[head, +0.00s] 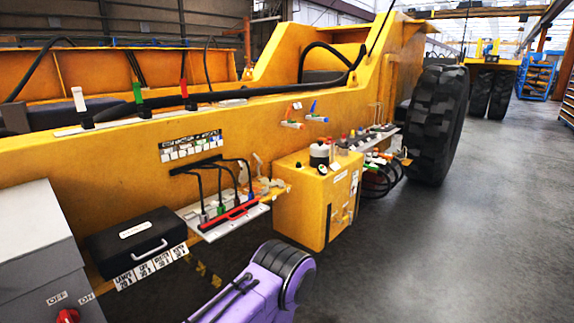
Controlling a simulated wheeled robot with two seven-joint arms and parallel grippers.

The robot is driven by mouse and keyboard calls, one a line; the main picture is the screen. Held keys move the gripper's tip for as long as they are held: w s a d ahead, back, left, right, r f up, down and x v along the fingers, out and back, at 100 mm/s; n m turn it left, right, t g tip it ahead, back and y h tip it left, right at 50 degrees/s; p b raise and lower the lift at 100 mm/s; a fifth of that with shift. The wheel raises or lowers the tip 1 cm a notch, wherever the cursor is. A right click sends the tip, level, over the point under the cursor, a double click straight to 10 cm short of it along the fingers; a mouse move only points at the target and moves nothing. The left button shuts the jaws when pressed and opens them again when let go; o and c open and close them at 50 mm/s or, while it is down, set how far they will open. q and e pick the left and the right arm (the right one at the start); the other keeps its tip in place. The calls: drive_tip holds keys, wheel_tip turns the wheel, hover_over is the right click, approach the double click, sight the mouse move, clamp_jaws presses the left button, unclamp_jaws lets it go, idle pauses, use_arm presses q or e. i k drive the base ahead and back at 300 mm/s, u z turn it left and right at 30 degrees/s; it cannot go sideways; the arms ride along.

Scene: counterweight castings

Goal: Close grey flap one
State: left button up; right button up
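No flap marked one can be read at this size. A grey box (40,240) with a sloping top stands at the lower left. It has a red knob (67,316) between OFF and ON on its front. A panel with a row of small tabs (191,146), some coloured, is on the yellow machine's side (130,170). I cannot tell whether any of these tabs is a grey flap, or whether it is open. Neither of my grippers is in view.
A black case (135,243) with a handle sits beside the grey box. A shelf with cables and a red bar (228,222) juts from the machine, left of a yellow box (310,200). A large tyre (438,120) stands beyond. Grey floor (470,240) is clear at right.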

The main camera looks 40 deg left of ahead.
sight(245, 174)
drive_tip(key=i, duration=6.15)
drive_tip(key=u, duration=4.25)
